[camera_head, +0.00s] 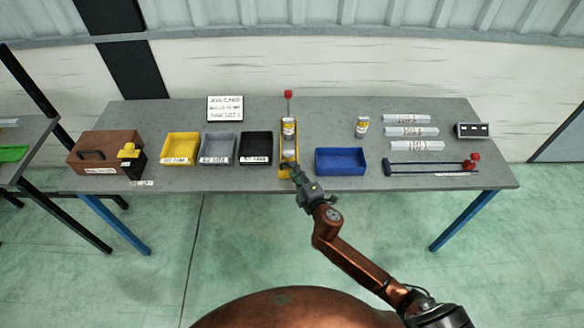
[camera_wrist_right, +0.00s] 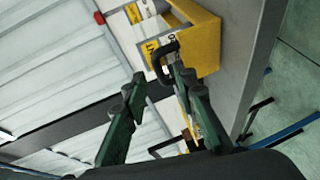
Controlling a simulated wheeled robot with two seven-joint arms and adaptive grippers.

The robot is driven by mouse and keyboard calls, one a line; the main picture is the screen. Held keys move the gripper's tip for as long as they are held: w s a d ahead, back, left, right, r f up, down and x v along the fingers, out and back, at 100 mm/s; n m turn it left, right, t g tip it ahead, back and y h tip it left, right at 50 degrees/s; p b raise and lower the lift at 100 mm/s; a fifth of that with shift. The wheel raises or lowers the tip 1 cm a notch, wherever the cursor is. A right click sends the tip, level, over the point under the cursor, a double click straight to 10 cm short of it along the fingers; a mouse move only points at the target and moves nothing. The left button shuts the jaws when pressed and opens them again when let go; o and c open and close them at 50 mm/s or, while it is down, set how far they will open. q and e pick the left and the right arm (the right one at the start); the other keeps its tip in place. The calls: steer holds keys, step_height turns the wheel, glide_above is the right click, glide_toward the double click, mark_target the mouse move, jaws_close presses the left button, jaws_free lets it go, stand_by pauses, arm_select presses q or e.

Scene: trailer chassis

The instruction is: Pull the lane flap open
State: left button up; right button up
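A narrow yellow lane (camera_head: 281,155) stands on the grey table, with white-and-yellow labelled cans (camera_head: 288,128) at its far part. In the right wrist view the yellow flap (camera_wrist_right: 203,42) at its near end carries a black C-shaped handle (camera_wrist_right: 158,62). My right gripper (camera_head: 299,172) is at the near end of the lane. In the wrist view its green fingers (camera_wrist_right: 157,80) are spread apart. The handle is close to the tip of the right-hand finger; I cannot tell whether they touch. My left gripper is not in view.
A blue bin (camera_head: 340,170) stands close to the right of the lane and a black bin (camera_head: 256,159) to its left. A red-tipped post (camera_head: 288,95) rises behind the lane.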

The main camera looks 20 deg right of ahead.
steer(key=shift+x, duration=1.25)
steer(key=shift+c, duration=0.6)
jaws_close()
